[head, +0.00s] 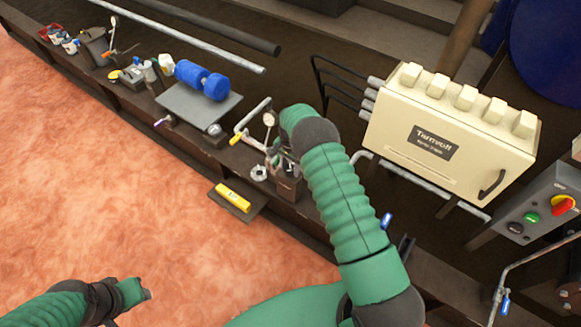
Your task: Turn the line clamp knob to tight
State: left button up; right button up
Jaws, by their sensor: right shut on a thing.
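My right arm reaches in from the lower right to a small dark fixture (287,188) on the bench edge. My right gripper (284,160) is at the top of this fixture, shut on what appears to be the line clamp knob. My own wrist and arm hide most of the knob, so its setting cannot be read. My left gripper (138,292) is low at the left, over the pinkish floor, away from the bench. It is too small and turned away to show its jaws.
A gauge (269,119) and a yellow-handled valve (236,139) stand left of my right gripper. The cream Tarnvolt box (450,135) and a grey control box (545,205) stand to the right.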

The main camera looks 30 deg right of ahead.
aim_at(290, 167)
jog(key=shift+w+r+m, duration=0.2)
jog(key=shift+w+m, duration=0.1)
jog(key=shift+m, duration=0.8)
jog(key=shift+d, duration=0.1)
jog(key=o, duration=1.1)
jog(key=shift+o, duration=1.4)
jog(key=shift+s+f, duration=0.15)
notch_tip(290, 167, up, 17)
jog(key=p, duration=0.3)
jog(key=shift+f, duration=0.15)
